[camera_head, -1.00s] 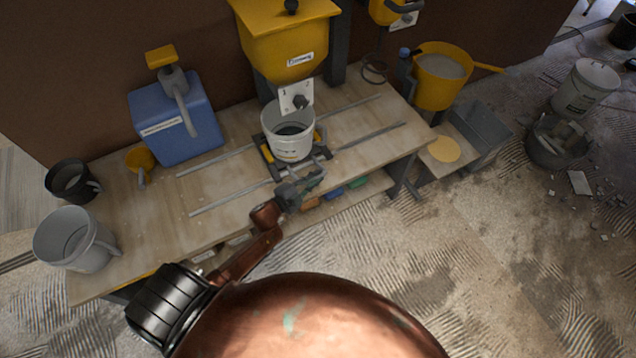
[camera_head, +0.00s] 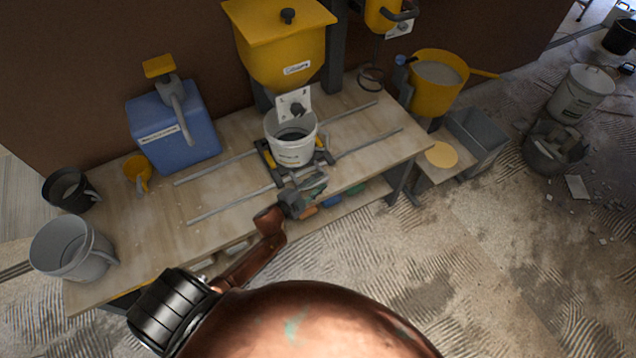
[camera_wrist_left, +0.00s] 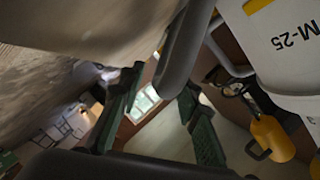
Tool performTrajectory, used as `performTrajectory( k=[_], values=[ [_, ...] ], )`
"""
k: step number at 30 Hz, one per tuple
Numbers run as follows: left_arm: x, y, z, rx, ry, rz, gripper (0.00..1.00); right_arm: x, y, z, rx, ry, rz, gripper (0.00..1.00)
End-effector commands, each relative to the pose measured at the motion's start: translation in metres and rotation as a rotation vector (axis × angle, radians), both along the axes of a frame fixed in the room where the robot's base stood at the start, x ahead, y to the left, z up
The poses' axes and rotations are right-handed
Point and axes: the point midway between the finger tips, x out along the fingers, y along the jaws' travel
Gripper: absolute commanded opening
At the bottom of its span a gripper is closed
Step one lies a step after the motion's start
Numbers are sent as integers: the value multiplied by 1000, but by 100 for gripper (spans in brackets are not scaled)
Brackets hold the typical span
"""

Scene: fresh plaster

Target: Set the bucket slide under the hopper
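The bucket slide (camera_head: 267,160) is a dark carriage with yellow parts on two metal rails on the bench. It carries a white bucket (camera_head: 291,152), upright. The yellow hopper (camera_head: 280,55) hangs above, its white numbered plate just behind the bucket's rim; I cannot tell whether they line up exactly. My left gripper (camera_head: 307,190) is at the slide's front handle. In the left wrist view, its green-padded fingers (camera_wrist_left: 160,95) are apart, with the grey handle bar (camera_wrist_left: 185,50) reaching in between; contact is not clear. My right gripper is not in view.
A yellow bucket (camera_head: 432,95) stands at the right. The rails (camera_head: 220,168) are clear to the left.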

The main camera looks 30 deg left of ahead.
Motion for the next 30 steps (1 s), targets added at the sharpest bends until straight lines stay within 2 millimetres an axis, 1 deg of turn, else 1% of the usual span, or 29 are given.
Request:
performTrajectory(
  k=[6,10,14,21,25,30],
  values=[
    [-1,0,1,0,0,-1,30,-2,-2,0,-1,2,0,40],
    [-11,3,2,1,0,0,30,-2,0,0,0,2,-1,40],
    [-33,7,6,1,1,0,30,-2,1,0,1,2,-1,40],
    [-81,18,17,1,2,1,30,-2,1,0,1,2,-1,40],
    [-100,21,22,0,1,0,30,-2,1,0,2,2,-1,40],
    [-113,24,25,0,0,0,30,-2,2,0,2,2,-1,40]
  ],
)
